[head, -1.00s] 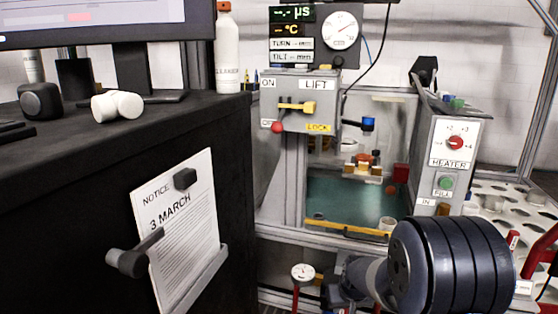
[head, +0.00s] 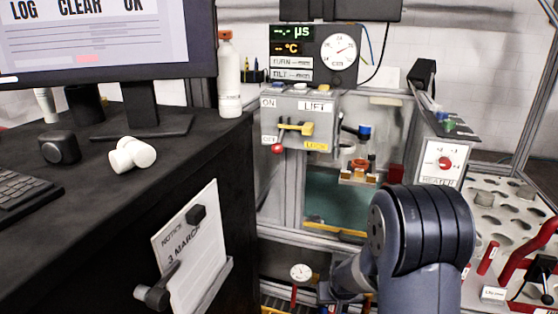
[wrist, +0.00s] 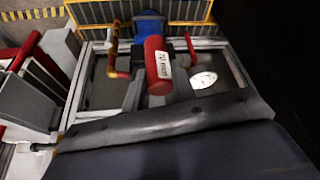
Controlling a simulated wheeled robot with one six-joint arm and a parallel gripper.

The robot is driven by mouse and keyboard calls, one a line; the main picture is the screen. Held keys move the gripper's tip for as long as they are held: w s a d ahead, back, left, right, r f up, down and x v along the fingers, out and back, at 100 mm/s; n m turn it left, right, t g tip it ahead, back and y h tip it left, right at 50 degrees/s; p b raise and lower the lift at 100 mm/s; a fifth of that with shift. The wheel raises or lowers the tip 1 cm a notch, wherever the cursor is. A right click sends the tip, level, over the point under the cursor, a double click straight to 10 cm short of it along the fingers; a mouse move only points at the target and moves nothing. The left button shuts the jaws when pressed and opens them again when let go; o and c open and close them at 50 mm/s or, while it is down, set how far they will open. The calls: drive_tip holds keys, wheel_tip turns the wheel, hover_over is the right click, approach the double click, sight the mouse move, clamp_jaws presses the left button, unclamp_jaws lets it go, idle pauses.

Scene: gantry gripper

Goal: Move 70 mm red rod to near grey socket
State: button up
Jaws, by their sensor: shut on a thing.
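A red rod (wrist: 157,66) with a white "70 mm" label shows near the middle of the wrist view. My gripper (wrist: 155,88) is shut on it; its fingers are dark and hard to make out. In the head view, my own arm hides the gripper and rod low in the middle.
A round gauge (head: 301,272) sits low beside my arm and in the wrist view (wrist: 203,77). The perforated table (head: 487,222) holds another red rod (head: 488,257). The black desk (head: 105,215) blocks the left. The heater box (head: 440,160) stands behind my arm.

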drive_tip(key=p+v, duration=1.2)
drive_tip(key=v, duration=0.1)
drive_tip(key=shift+w+r, duration=0.2)
